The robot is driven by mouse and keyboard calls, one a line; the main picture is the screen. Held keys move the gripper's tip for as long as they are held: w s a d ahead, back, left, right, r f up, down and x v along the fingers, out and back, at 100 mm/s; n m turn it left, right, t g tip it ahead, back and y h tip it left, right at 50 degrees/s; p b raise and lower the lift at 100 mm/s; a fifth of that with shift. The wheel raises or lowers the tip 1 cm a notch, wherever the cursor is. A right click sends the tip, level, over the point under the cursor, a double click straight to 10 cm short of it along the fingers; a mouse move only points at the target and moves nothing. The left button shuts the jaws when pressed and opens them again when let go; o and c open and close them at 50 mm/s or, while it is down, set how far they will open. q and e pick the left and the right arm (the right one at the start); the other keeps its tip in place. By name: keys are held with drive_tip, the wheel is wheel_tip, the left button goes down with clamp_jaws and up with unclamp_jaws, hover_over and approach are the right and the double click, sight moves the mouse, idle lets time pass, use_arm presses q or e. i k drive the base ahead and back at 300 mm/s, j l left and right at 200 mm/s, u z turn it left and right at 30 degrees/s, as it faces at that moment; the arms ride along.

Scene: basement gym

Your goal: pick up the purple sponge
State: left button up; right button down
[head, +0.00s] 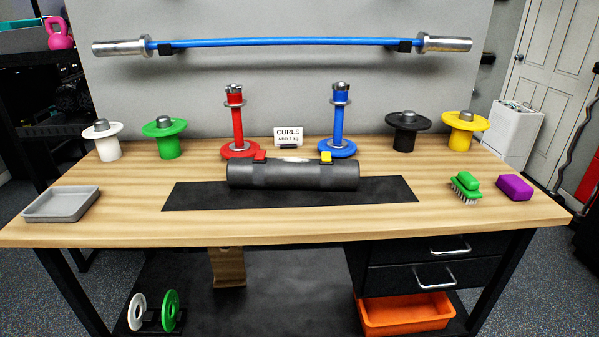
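The purple sponge (514,187) lies flat on the wooden table (120,215) near its right end. It is a small rounded block, just right of a green brush (465,188) with white bristles, with a narrow gap between them. Nothing covers the sponge from this view. Neither of my grippers shows in the head view.
A black foam roller (293,175) lies on a dark mat (190,195) mid-table. Yellow (464,130) and black (407,132) spools stand behind the sponge. A grey tray (62,204) sits at left. The table's front and right edges are close to the sponge.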

sight(512, 185)
drive_tip(key=z, duration=1.35)
